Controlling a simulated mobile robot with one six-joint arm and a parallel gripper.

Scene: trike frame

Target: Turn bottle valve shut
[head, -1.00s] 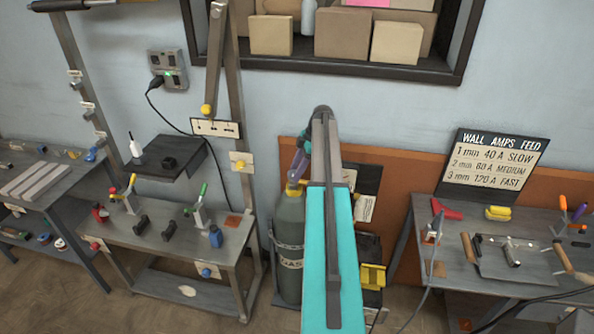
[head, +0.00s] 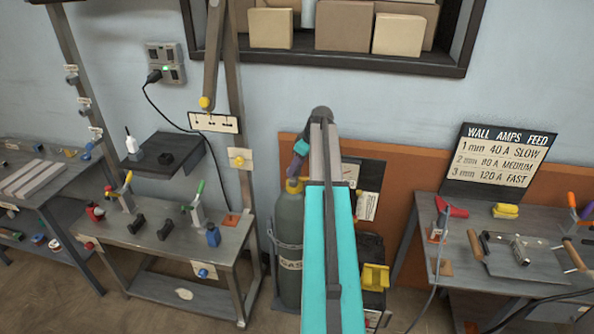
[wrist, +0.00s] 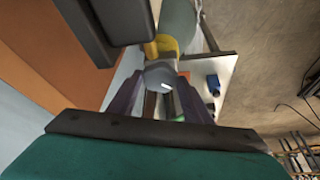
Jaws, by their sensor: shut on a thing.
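The grey gas bottle (head: 289,235) stands upright against the wall, left of my teal arm, with a yellow part (head: 294,186) at its top. In the wrist view the bottle (wrist: 178,20) is at the top, with its yellow part (wrist: 165,46) nearer. My gripper (wrist: 166,82) has its purple fingers on either side of a pale grey piece in line with the yellow part, and is shut on the bottle valve. In the head view my gripper (head: 297,164) is at the bottle top, partly hidden by my arm. How far the valve is turned cannot be told.
A dark welder-like unit with a yellow bracket (head: 374,277) stands close right of the bottle. A workbench (head: 150,240) is to the left, another bench (head: 510,262) to the right. A shelf with boxes (head: 345,28) hangs above. A dark block (wrist: 105,25) is close by in the wrist view.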

